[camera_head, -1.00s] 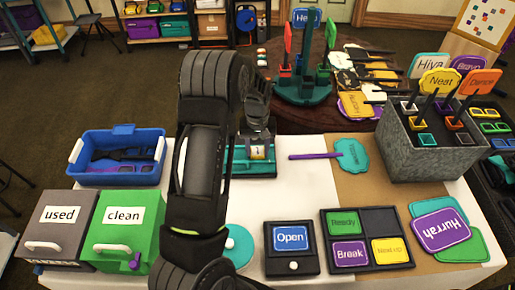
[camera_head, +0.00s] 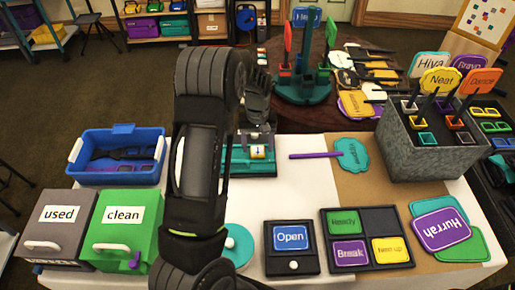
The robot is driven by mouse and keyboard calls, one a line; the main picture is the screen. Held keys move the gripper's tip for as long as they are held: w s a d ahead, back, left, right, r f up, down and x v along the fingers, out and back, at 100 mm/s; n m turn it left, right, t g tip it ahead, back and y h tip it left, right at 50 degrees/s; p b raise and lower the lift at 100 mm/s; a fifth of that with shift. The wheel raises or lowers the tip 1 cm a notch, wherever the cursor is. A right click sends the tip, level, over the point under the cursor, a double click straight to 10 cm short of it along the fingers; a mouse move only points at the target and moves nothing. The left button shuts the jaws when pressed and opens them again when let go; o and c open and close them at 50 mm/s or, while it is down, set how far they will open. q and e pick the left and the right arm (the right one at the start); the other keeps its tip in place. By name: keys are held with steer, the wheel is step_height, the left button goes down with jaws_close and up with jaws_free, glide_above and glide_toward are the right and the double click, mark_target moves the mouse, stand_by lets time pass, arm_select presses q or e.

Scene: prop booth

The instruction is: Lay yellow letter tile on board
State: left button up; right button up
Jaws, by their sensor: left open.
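A small pale-yellow tile (camera_head: 257,152) with a dark mark sits in a teal holder (camera_head: 250,169) at the middle of the white table. My left gripper (camera_head: 258,126) is open above and just behind this tile; its fingertips are small and partly unclear. A dark four-slot board (camera_head: 378,221) lies at the front right. A larger yellow tile (camera_head: 391,251) with dark lettering lies in its lower right slot. Green and purple tiles fill the two left slots, and the upper right slot is empty. My right gripper is not in view.
A black "Open" panel (camera_head: 291,238) stands left of the board. A teal paddle (camera_head: 350,155) with a purple handle lies behind it. A blue bin (camera_head: 118,172), grey and green boxes and a grey sign-holder box (camera_head: 433,150) flank the table. White table between holder and panel is clear.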

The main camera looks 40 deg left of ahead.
mark_target(257, 152)
arm_select(q)
step_height(257, 152, up, 10)
steer(key=b, duration=0.1)
stand_by(0.8)
